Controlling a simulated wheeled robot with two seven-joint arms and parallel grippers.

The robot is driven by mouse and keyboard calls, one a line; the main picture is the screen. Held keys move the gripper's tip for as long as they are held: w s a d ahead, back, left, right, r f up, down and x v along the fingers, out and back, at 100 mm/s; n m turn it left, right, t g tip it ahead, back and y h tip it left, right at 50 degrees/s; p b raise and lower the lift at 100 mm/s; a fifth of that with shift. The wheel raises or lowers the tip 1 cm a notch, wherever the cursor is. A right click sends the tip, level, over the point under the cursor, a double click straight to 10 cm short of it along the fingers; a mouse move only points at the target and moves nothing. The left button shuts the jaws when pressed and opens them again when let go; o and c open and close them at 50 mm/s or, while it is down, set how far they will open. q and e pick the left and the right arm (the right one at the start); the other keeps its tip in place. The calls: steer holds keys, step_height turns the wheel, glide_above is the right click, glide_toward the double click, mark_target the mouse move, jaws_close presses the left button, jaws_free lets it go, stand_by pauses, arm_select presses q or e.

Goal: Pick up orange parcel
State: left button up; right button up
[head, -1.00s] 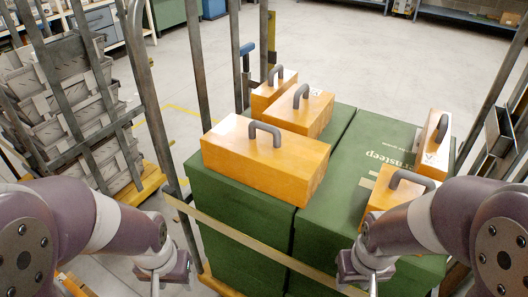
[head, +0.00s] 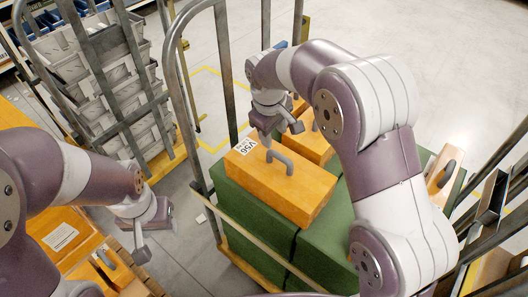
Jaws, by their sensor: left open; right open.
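A long orange parcel (head: 290,195) with a grey handle and a white "V56" label lies on green boxes (head: 240,208) in a metal roll cage. My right gripper (head: 281,134) is open and empty, just above the far left edge of this parcel, beyond its handle; I cannot tell whether it touches. More orange parcels (head: 318,148) sit behind it, partly hidden by my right arm. Another orange parcel (head: 440,178) stands at the cage's right side. My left gripper (head: 150,236) is open and empty, left of the cage. More orange parcels (head: 62,238) lie at the lower left.
The cage's metal posts (head: 182,85) and a front bar (head: 247,243) surround the load. A rack of grey bins (head: 118,98) stands at the upper left. Open grey floor (head: 420,50) lies behind the cage.

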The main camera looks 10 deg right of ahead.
steer(key=b, duration=0.4)
glide_above(279, 154)
steer(key=s+a, duration=0.1)
steer(key=s, duration=0.1)
step_height(279, 154, down, 5)
steer(key=shift+n, duration=0.4)
steer(key=f+p, duration=0.1)
steer(key=f, duration=0.1)
steer(key=w+f+p, duration=0.1)
steer(key=f, duration=0.1)
steer(key=d+f+p, duration=0.1)
steer(key=f, duration=0.1)
steer(key=shift+w+f, duration=0.1)
steer(key=shift+w, duration=0.3)
steer(key=shift+w+f, duration=0.15)
steer(key=shift+f, duration=0.1)
steer(key=shift+r, duration=0.1)
jaws_close()
steer(key=shift+r, duration=0.1)
